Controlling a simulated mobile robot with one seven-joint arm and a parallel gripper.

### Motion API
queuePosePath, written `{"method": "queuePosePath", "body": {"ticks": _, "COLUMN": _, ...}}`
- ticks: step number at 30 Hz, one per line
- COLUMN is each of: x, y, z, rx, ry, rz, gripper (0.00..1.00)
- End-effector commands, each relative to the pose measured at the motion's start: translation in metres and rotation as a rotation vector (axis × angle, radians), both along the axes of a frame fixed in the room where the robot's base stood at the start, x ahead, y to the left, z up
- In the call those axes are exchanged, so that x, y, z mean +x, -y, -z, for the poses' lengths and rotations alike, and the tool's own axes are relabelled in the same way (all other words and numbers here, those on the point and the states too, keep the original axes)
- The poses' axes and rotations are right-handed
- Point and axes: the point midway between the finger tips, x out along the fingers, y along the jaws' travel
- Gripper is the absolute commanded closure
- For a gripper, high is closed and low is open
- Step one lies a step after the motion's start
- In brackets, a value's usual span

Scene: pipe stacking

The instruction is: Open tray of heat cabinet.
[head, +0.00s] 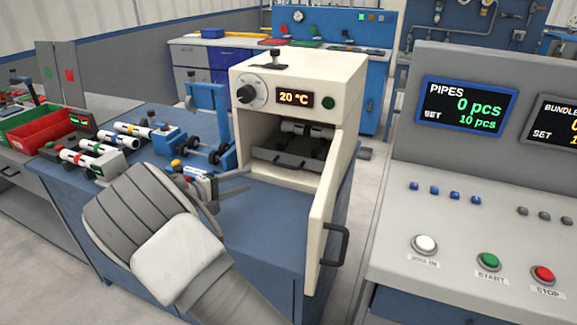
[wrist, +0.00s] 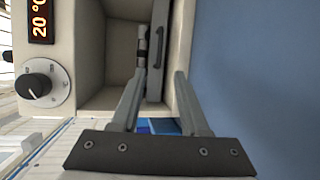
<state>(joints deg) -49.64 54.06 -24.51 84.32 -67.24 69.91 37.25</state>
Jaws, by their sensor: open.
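The cream heat cabinet (head: 292,77) stands on the blue bench with its door (head: 322,225) swung open toward me. Its dark grey tray (head: 283,161) sits low in the opening, with a handle on its front. A pipe-like piece (head: 305,128) shows behind the tray front; its support is unclear. My gripper (head: 247,181) is open and empty, in front of the cabinet and left of the tray handle. In the wrist view, the tray front (wrist: 154,75) and its handle (wrist: 158,48) appear beyond and between my open fingers (wrist: 160,73), with no visible contact.
The open door with its black handle (head: 335,245) stands at the cabinet's right side. A blue fixture (head: 210,125) and several pipes (head: 95,148) are on the bench to the left. A control panel (head: 470,215) with buttons is at right.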

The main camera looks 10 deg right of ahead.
Motion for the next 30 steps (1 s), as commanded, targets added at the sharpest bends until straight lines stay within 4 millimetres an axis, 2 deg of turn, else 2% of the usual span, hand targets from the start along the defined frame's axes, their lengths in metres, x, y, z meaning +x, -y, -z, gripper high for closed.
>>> {"method": "queuePosePath", "body": {"ticks": 18, "x": 0.069, "y": 0.107, "z": 0.024, "rx": 0.000, "ry": 0.001, "rz": 0.004, "gripper": 0.55}}
{"method": "queuePosePath", "body": {"ticks": 24, "x": 0.083, "y": 0.128, "z": 0.029, "rx": 0.000, "ry": 0.000, "rz": 0.003, "gripper": 0.55}}
{"method": "queuePosePath", "body": {"ticks": 30, "x": 0.088, "y": 0.135, "z": 0.030, "rx": 0.001, "ry": -0.001, "rz": 0.001, "gripper": 0.55}}
